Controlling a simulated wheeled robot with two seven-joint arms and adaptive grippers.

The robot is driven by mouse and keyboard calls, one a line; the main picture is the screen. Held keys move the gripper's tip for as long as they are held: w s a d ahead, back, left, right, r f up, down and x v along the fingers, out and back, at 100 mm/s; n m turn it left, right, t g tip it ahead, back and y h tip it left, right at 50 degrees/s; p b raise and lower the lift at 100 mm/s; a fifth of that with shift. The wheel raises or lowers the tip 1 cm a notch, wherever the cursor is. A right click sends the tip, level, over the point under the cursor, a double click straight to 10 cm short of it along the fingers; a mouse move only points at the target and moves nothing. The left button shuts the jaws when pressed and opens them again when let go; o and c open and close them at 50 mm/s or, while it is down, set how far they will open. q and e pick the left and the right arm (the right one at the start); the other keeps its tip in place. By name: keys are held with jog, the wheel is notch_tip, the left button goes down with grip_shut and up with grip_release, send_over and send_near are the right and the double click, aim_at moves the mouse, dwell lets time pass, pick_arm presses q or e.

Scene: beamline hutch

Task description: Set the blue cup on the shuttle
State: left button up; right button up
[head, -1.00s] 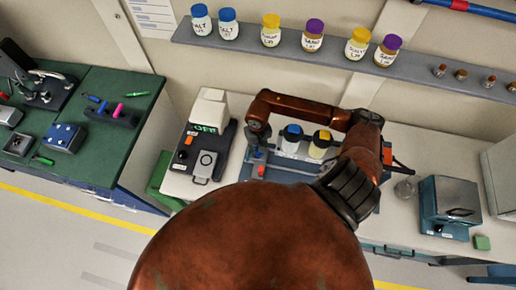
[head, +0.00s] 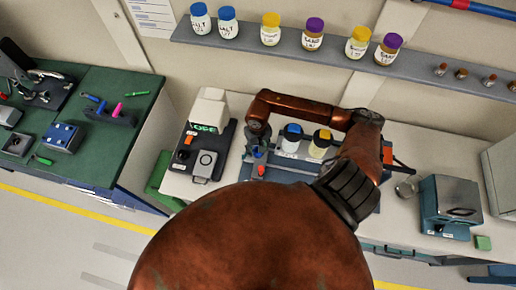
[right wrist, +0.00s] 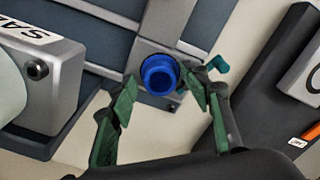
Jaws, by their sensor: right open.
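The blue cup (right wrist: 160,75) shows from above in the right wrist view, between the tips of two green-padded fingers. It appears upright on or over a grey metal piece (right wrist: 160,25) that runs across the dark blue base; I cannot tell for certain whether this is the shuttle. My right gripper (right wrist: 161,78) is open around the cup, one finger on each side. In the head view my right gripper (head: 257,143) reaches down at the left end of the blue-grey rig, with the cup (head: 258,153) small beneath it. My left gripper is not in view.
A blue-lidded jar (head: 292,138) and a yellow-lidded jar (head: 320,143) stand right of the gripper. A balance-like device (head: 207,140) is close on its left. A glass flask (head: 407,187) and a grey-blue box (head: 449,205) stand further right. A shelf (head: 290,51) holds labelled jars.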

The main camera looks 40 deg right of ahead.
jog(key=shift+r, duration=0.25)
notch_tip(320, 180, up, 12)
jog(key=shift+f, duration=0.25)
